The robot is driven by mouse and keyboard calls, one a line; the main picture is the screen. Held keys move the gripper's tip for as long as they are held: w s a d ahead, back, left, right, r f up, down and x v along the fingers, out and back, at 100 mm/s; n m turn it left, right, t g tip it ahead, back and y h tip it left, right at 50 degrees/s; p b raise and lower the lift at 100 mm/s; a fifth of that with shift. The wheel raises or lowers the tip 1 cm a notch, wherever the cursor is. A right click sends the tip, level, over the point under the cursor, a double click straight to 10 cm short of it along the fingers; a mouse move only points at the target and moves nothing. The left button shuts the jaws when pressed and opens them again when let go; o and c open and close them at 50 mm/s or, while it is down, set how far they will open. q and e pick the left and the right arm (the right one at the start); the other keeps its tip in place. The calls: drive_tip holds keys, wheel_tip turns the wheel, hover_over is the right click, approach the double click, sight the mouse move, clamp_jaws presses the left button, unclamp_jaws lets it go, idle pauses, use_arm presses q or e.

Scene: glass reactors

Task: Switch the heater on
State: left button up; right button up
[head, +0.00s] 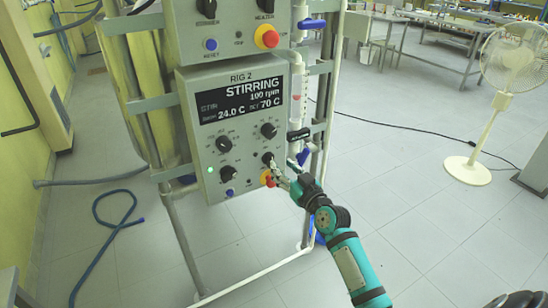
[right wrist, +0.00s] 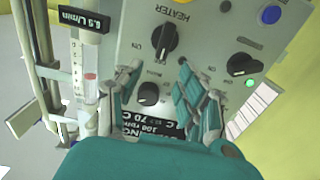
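The RIG 2 control panel (head: 189,118) is a grey box; its display (head: 240,97) reads STIRRING, 100 rpm, 24.0 C and set 70 C. The black heater knob (head: 268,158) is at its lower right. In the right wrist view the heater knob (right wrist: 167,40) sits just beyond my fingertips, beside the HEATER label; I cannot tell its setting for sure. My right gripper (head: 274,170) is at the panel's lower right corner. In the right wrist view its fingers (right wrist: 160,66) are apart, with nothing held between them. My left gripper is not in view.
A red stop button on a yellow base (head: 266,178) is close below the gripper. Another black knob (head: 227,174), a blue button (head: 230,193) and a lit green lamp (head: 207,184) are to the left. Pipes with blue valves (head: 303,156) run along the right side.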

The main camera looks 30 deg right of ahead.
sight(272, 157)
drive_tip(key=w, duration=0.5)
drive_tip(key=shift+w+a, duration=0.1)
drive_tip(key=shift+w, duration=0.3)
clamp_jaws()
